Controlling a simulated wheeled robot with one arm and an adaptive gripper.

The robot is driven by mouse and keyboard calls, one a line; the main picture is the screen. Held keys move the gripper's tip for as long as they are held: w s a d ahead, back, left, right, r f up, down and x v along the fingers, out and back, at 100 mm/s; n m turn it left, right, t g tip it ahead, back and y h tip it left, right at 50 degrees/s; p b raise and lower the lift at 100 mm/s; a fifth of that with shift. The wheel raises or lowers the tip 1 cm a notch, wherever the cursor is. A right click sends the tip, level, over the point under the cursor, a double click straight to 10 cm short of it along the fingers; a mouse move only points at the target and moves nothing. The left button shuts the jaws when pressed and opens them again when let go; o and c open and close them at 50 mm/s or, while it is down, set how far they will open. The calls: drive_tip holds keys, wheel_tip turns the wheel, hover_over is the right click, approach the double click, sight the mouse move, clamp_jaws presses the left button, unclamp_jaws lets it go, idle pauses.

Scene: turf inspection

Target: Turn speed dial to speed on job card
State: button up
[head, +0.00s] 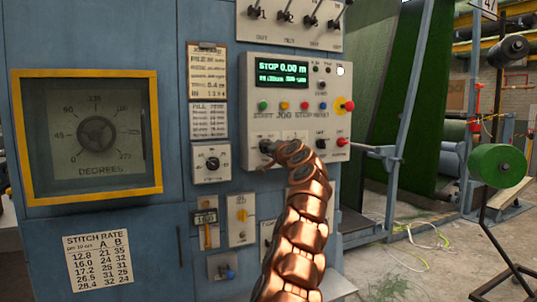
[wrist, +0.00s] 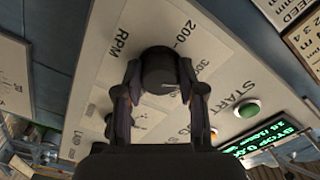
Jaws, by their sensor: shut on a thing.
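The speed dial (wrist: 160,68) is a round black knob on the pale panel in the wrist view, with RPM, 200 and 300 printed around it. My gripper (wrist: 160,84) is shut on it, one finger on each side. The dial's pointer setting is not clear to read. The job card (head: 207,72) hangs left of the panel; its lines are too small to read fully. The green display (head: 283,74) reads STOP 0.00 m.
A small black dial (head: 212,162), a yellow-framed degrees gauge (head: 97,133) and a stitch rate chart (head: 98,263) are to the left.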

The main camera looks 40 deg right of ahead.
drive_tip(key=shift+n, duration=0.5)
drive_tip(key=o, duration=1.1)
drive_tip(key=shift+o, duration=0.2)
drive_tip(key=v, duration=0.7)
drive_tip(key=shift+s, duration=0.25)
drive_tip(key=shift+a, duration=0.1)
